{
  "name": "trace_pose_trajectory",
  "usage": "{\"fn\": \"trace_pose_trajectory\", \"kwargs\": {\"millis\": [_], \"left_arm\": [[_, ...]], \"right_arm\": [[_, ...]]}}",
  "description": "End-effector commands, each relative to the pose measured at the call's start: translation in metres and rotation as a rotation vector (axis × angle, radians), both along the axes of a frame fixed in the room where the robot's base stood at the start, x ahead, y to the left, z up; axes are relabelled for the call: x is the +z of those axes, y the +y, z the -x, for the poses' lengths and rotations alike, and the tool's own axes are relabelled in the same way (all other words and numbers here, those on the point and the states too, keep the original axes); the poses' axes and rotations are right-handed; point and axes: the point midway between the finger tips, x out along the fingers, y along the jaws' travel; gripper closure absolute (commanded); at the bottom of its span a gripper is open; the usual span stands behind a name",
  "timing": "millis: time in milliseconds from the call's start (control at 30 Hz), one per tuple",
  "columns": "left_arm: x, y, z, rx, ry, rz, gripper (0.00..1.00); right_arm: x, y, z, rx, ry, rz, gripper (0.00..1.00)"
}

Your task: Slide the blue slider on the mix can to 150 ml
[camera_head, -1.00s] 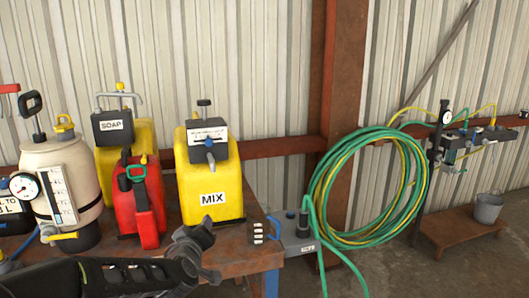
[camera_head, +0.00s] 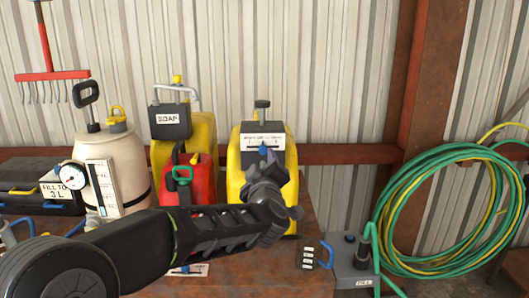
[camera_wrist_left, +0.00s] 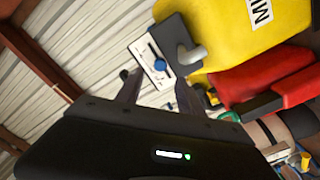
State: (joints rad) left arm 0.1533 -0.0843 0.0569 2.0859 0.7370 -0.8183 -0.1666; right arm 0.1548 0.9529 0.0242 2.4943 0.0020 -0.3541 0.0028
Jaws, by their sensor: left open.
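The yellow mix can (camera_head: 289,160) stands upright on the bench. Its white scale plate (camera_head: 276,139) carries the blue slider (camera_head: 263,150), just above my left gripper (camera_head: 268,165) in the head view. My left arm and gripper cover much of the can's front and its MIX label there. In the left wrist view, the blue slider (camera_wrist_left: 158,63) sits on the scale plate (camera_wrist_left: 145,54), beyond and between the fingers of my open left gripper (camera_wrist_left: 157,92). The fingers look apart from the slider. The scale marks are too small to read. My right gripper is out of view.
The red can (camera_head: 203,178), the soap can (camera_head: 205,130) and a cream sprayer tank (camera_head: 125,150) stand left of the mix can. A grey box with a blue handle (camera_head: 326,254) is at the bench's right. A hose coil (camera_head: 400,190) hangs farther right.

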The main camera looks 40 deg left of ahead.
Motion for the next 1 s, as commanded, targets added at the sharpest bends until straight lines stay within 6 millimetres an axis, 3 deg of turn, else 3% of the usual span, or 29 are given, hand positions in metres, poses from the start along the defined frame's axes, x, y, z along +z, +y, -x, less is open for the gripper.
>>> {"fn": "trace_pose_trajectory", "kwargs": {"millis": [233, 600, 1000], "left_arm": [[0.001, 0.011, -0.014, 0.001, 0.002, 0.001, 0.55], [0.001, 0.042, -0.056, 0.0, 0.002, 0.0, 0.55], [0.0, 0.047, -0.062, -0.001, 0.001, 0.0, 0.57]], "right_arm": [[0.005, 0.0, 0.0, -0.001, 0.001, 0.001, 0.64], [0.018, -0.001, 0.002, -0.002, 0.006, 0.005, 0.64], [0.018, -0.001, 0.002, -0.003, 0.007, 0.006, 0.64]]}}
